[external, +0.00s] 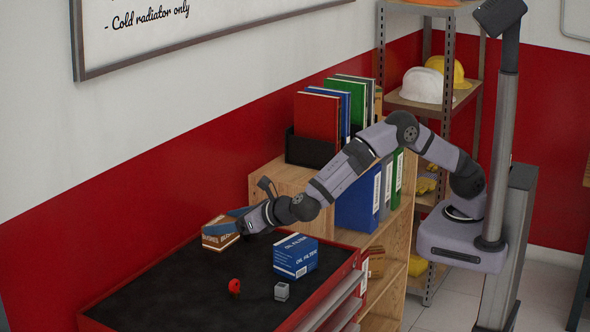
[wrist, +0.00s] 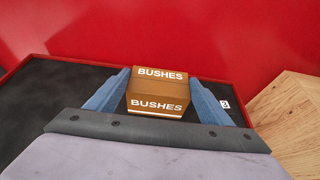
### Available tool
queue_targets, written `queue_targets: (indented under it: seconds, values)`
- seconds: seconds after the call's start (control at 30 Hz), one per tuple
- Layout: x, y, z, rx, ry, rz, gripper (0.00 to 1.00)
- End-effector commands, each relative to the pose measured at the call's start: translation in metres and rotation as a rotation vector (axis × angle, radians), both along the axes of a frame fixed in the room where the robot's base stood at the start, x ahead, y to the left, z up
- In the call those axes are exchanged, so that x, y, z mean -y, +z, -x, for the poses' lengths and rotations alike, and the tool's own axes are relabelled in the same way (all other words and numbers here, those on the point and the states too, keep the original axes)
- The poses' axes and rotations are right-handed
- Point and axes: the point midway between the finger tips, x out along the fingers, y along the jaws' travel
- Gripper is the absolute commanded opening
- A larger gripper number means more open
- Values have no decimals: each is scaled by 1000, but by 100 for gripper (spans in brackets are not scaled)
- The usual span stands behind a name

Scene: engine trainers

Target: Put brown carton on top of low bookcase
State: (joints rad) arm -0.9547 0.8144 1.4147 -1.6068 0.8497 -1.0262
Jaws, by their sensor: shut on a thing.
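The brown carton (external: 219,236) is at the back edge of the black-topped red cabinet, by the red wall. In the wrist view the carton (wrist: 158,92) reads "BUSHES" and sits between the blue fingers. My gripper (external: 232,226) is shut on it; in the wrist view my gripper (wrist: 158,85) has one finger on each side. I cannot tell whether the carton touches the cabinet top. The low bookcase (external: 270,178) is light wood and stands right of the cabinet; its wooden top also shows at the right of the wrist view (wrist: 290,120).
A blue oil filter box (external: 295,256), a small red item (external: 234,286) and a small grey cube (external: 281,291) are on the cabinet top (external: 160,300). A black holder with books (external: 310,147) stands on the bookcase. The bookcase top's near left part is bare.

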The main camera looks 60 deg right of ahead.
Motion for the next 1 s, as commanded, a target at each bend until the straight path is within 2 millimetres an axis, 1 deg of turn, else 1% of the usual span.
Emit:
queue_targets:
  seconds: [0.03,0.1,0.23,0.5,0.63,0.7,0.77,0.87,0.97,1.0]
  values:
    - [0,8,0,5,0,-5,38]
    - [0,16,0,4,0,-3,38]
    - [0,27,0,3,0,-2,38]
    - [1,31,-1,2,-2,0,38]
    - [11,29,-9,2,-22,0,38]
    - [22,28,-17,2,-41,0,38]
    - [34,31,-26,3,-66,-2,38]
    - [61,44,-45,6,-115,-6,38]
    - [94,65,-64,8,-174,-8,38]
    - [109,74,-72,7,-199,-7,38]
